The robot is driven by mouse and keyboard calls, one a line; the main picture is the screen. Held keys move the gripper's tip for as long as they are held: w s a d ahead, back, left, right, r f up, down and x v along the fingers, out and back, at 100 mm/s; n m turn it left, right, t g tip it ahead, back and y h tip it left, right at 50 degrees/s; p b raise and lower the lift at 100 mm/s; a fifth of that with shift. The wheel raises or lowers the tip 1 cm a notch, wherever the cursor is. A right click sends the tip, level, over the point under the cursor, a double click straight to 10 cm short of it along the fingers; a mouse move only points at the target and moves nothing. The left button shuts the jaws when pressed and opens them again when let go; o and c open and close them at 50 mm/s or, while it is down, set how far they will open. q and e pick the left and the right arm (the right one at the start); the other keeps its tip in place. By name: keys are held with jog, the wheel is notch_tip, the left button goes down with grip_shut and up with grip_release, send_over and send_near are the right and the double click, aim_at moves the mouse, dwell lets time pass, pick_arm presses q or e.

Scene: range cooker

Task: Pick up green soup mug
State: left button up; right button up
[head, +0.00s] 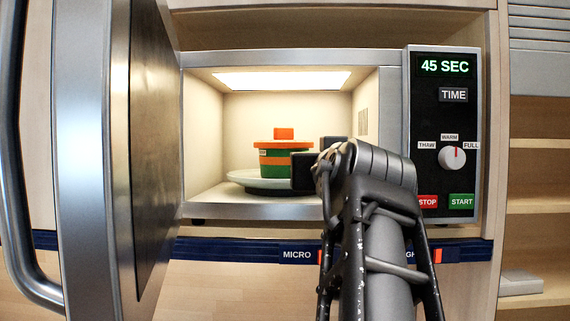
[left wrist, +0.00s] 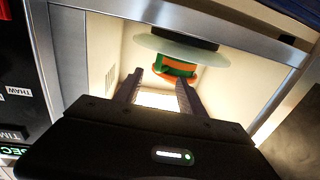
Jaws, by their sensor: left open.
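The green soup mug (head: 285,169) has an orange band and an orange lid with a knob. It stands upright on a pale round plate (head: 250,182) inside the lit microwave (head: 205,120). In the left wrist view the mug (left wrist: 178,66) appears upside down, beyond my finger tips. My left gripper (head: 317,159) reaches into the microwave at the right of the mug. It is open, and a dark finger overlaps the mug's right edge in the head view. Whether it touches the mug cannot be told. My left gripper (left wrist: 157,82) shows no object held. My right gripper is not in view.
The microwave door (head: 125,150) stands open at the left. The control panel (head: 442,135) at the right reads 45 SEC. The cavity side walls and ceiling are close around my gripper. Free room lies left of the mug. Wooden shelves (head: 540,205) are at the far right.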

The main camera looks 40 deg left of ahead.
pick_arm(q)
jog(key=p+x, duration=0.1)
jog(key=x, duration=0.2)
jog(key=shift+r, duration=0.1)
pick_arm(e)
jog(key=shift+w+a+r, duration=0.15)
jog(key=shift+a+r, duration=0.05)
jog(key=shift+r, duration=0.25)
pick_arm(q)
jog(key=shift+w+a+r, duration=0.1)
jog(key=shift+w+a, duration=0.1)
jog(key=p+x, duration=0.3)
jog(key=x, duration=0.1)
jog(key=shift+a, duration=0.2)
jog(key=shift+w+a, duration=0.1)
jog(key=shift+w, duration=0.1)
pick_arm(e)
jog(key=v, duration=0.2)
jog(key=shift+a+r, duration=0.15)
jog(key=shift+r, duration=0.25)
